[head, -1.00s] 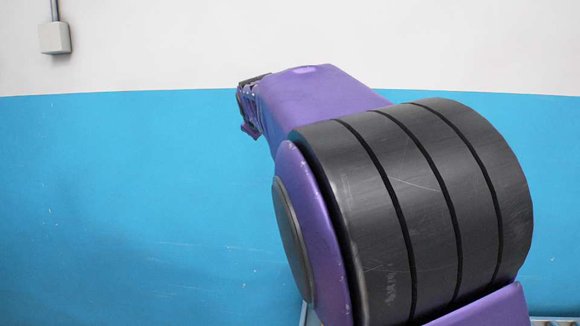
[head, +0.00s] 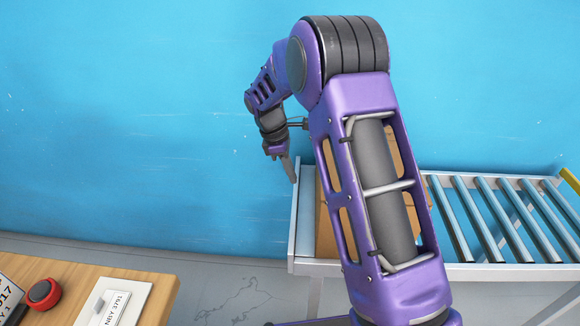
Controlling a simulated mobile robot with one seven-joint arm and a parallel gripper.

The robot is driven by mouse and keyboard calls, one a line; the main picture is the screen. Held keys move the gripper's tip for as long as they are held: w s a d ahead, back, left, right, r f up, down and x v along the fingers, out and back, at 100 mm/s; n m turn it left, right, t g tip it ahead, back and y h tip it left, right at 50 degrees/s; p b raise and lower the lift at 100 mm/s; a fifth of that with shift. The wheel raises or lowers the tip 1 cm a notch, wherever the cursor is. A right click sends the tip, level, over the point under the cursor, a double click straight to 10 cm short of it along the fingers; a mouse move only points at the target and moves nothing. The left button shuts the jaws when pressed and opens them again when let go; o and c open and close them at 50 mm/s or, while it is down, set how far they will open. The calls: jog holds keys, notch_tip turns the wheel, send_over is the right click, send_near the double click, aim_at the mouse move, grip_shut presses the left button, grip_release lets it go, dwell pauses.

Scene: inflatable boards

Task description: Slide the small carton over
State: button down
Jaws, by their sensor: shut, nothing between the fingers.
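A brown carton (head: 322,228) stands on the left end of the roller conveyor (head: 462,271). My arm covers most of it; strips of brown show to the left, through the arm's openings and to the right. I cannot tell whether this is one carton or more. My gripper (head: 292,176) is shut and empty, pointing down. In the picture it is just left of the carton's upper part, by the conveyor's left end. I cannot tell if it touches anything.
The bare rollers (head: 490,215) extend to the right. A wooden table (head: 80,268) at lower left holds a red round object (head: 43,294) and a white labelled item (head: 112,305). A blue wall (head: 130,120) stands behind. Grey floor lies between table and conveyor.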

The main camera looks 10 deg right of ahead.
jog(key=x, duration=0.5)
jog(key=shift+d+f+b, duration=0.15)
jog(key=shift+f+b, duration=0.15)
jog(key=shift+b, duration=0.1)
jog(key=d, duration=0.3)
jog(key=shift+s+d+r, duration=0.25)
jog(key=shift+s+d, duration=0.05)
jog(key=shift+s, duration=0.05)
